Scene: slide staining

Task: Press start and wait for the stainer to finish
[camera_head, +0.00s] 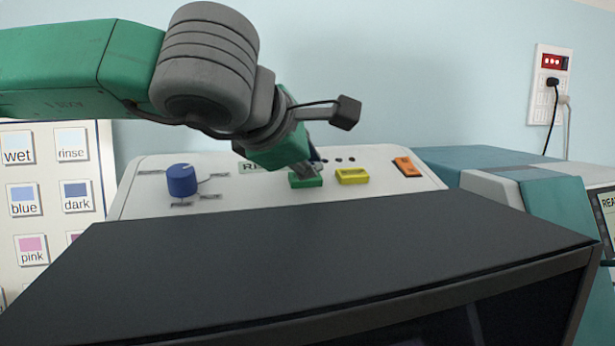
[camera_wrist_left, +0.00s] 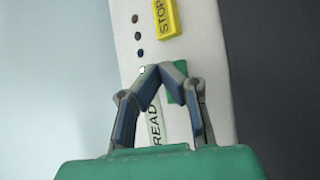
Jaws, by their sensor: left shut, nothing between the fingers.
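The stainer has a white sloping control panel (camera_head: 235,190) behind a dark lid (camera_head: 290,250). A green button (camera_head: 305,181) sits on the panel, left of a yellow button (camera_head: 352,176). My left gripper (camera_head: 310,170) is shut and empty, its tips at the green button in the head view; whether they touch it I cannot tell. In the left wrist view the closed fingertips (camera_wrist_left: 158,68) partly cover the green button (camera_wrist_left: 176,82). The yellow button there reads STOP (camera_wrist_left: 166,18). A display beside the fingers (camera_wrist_left: 155,125) shows READ, the rest hidden. My right gripper is not in view.
A blue knob (camera_head: 182,180) stands on the left of the panel and an orange switch (camera_head: 406,167) on its right. A teal and grey machine (camera_head: 500,175) stands at the right. A chart of coloured squares (camera_head: 50,200) is at the left.

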